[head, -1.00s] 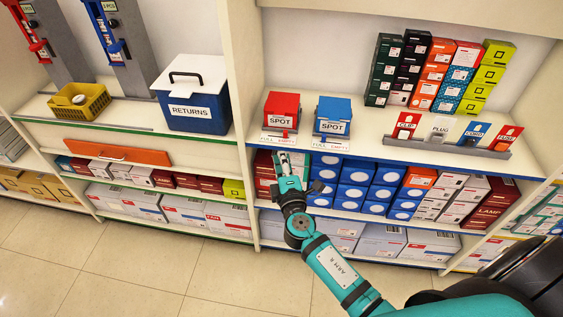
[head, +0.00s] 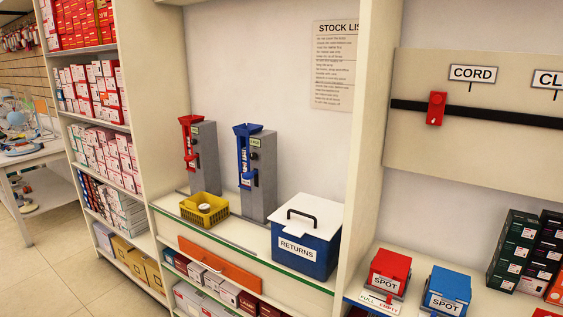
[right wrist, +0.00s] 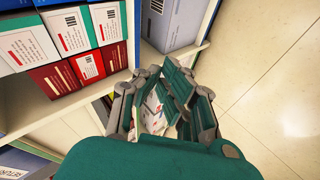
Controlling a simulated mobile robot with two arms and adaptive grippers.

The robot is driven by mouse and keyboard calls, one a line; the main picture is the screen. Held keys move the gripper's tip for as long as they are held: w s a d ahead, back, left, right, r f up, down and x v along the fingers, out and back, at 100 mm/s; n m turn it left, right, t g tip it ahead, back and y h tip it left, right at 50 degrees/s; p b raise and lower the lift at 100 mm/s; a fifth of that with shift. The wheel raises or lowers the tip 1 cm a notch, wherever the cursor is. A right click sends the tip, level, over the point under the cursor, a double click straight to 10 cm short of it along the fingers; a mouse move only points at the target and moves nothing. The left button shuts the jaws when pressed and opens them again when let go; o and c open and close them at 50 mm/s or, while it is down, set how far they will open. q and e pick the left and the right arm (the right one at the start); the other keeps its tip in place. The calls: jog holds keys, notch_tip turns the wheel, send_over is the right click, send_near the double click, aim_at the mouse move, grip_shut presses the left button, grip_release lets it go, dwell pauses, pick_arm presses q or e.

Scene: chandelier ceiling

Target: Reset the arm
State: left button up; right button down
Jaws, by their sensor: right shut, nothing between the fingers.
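My right gripper (right wrist: 160,78) shows in the right wrist view, with its fingers drawn together and nothing held between them. It is over the edge of a low shelf and the tiled floor. Red boxes (right wrist: 60,80) and white-and-teal boxes (right wrist: 28,45) are to its left. A grey-blue carton (right wrist: 175,22) is beyond the fingertips. I cannot tell whether the gripper touches the shelf. Neither arm shows in the head view, and my left gripper is in no view.
The head view shows the blue RETURNS bin (head: 306,237), a yellow basket (head: 204,210), and red (head: 388,272) and blue (head: 447,291) SPOT boxes on the counter. Stocked shelves (head: 100,130) stand at the left. The tiled floor (right wrist: 265,90) right of the gripper is clear.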

jog(key=s+f+m+g, duration=0.3)
jog(key=s+f, duration=0.3)
jog(key=s, duration=0.6)
jog(key=s+f+m+g+y, duration=0.1)
jog(key=s+f+m+g, duration=0.1)
jog(key=s+f, duration=0.5)
jog(key=s+f+m+g, duration=0.3)
jog(key=s+f, duration=0.3)
jog(key=s, duration=1.1)
jog(key=shift+s+f+m+g+y, duration=0.25)
jog(key=shift+f+m+g+y, duration=0.05)
jog(key=shift+y, duration=0.1)
